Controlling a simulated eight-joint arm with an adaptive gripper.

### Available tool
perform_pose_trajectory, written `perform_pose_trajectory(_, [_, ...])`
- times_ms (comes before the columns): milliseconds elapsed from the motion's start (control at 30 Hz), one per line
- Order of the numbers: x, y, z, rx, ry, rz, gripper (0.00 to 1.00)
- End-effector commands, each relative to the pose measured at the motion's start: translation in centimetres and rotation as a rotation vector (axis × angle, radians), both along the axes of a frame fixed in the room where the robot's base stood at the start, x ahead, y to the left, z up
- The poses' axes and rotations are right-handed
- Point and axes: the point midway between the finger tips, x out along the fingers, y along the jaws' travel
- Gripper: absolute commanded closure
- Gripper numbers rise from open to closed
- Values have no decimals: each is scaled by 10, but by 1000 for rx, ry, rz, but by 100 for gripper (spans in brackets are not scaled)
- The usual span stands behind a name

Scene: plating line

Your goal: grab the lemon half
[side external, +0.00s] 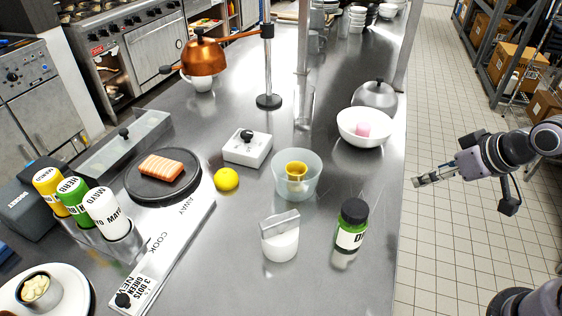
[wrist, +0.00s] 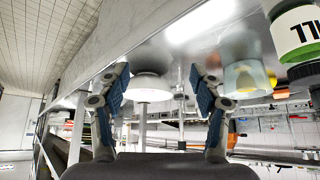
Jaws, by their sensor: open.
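My gripper (side external: 417,182) is off the counter's right edge, over the tiled floor, far to the right of the lemon half. In the wrist view my gripper (wrist: 158,75) shows two blue-padded fingers spread apart with nothing between them. A small yellow patch near the right side of the wrist view may be the lemon half, but I cannot tell.
A white container (side external: 280,243) stands in front. A salmon piece (side external: 163,168) lies on the black plate (side external: 133,183).

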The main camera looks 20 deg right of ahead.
Motion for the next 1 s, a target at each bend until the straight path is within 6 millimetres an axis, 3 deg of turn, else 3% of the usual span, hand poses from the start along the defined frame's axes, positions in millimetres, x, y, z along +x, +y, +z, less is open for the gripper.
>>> perform_pose_trajectory(333, [0, 0, 1, 0, 1, 2, 18])
perform_pose_trajectory(467, [10, 5, 11, -20, 13, 45, 18])
perform_pose_trajectory(767, [74, 46, 66, -155, 96, 349, 18])
perform_pose_trajectory(1000, [131, 95, 94, -271, 159, 630, 18])
